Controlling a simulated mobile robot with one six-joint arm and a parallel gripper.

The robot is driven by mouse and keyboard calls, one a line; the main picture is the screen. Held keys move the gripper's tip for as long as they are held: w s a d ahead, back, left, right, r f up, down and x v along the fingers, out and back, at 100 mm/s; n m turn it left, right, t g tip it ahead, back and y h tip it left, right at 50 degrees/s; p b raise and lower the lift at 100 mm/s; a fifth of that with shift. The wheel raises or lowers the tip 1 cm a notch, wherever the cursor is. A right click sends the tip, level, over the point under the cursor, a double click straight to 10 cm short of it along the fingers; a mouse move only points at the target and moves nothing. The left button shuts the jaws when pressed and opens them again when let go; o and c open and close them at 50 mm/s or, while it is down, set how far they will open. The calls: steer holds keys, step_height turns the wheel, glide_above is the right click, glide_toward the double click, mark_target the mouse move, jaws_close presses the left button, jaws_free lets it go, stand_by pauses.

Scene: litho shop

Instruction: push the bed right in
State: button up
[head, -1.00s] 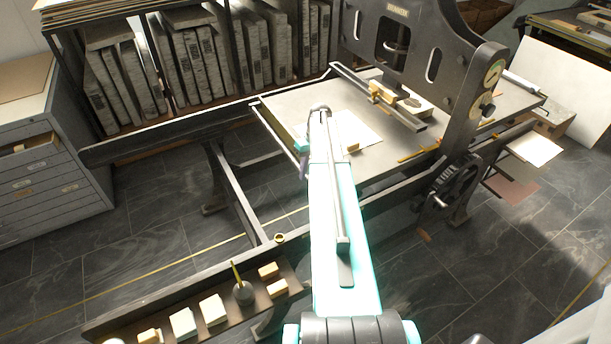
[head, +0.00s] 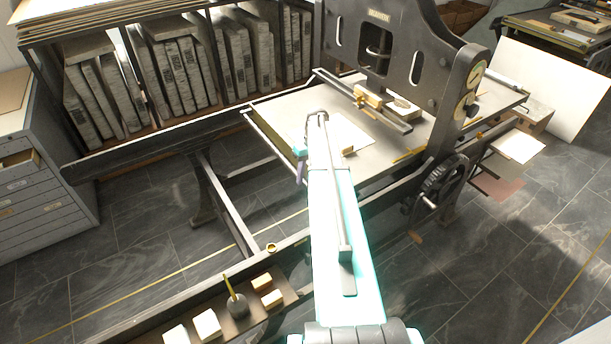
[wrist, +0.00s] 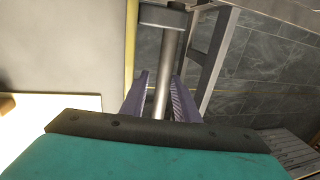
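The press bed (head: 275,112) is a flat grey slab on the rails, and its right part lies under the press frame (head: 440,60). A pale handle bar (head: 268,140) runs along its left end; in the wrist view the bar (wrist: 168,65) passes between my purple fingers. My gripper (head: 301,175) points down at this left end, partly hidden by my own arm. In the wrist view my gripper (wrist: 160,88) straddles the bar, with a visible gap on the left and little on the right. I cannot tell whether a finger touches it.
A white sheet (head: 350,132) and a small wooden block lie on the bed. A scraper bar (head: 370,105) hangs above it. A spoked wheel (head: 445,180) is at the near right. A tool shelf (head: 215,325) is at the front. The rails left of the bed are empty.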

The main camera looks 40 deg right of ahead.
steer(key=shift+d+r, duration=0.1)
steer(key=shift+r, duration=0.05)
step_height(320, 180, up, 13)
steer(key=d+b, duration=0.2)
steer(key=shift+s+d+r+b, duration=0.15)
steer(key=shift+s+d+b, duration=0.1)
steer(key=shift+b, duration=0.15)
stand_by(0.4)
stand_by(0.6)
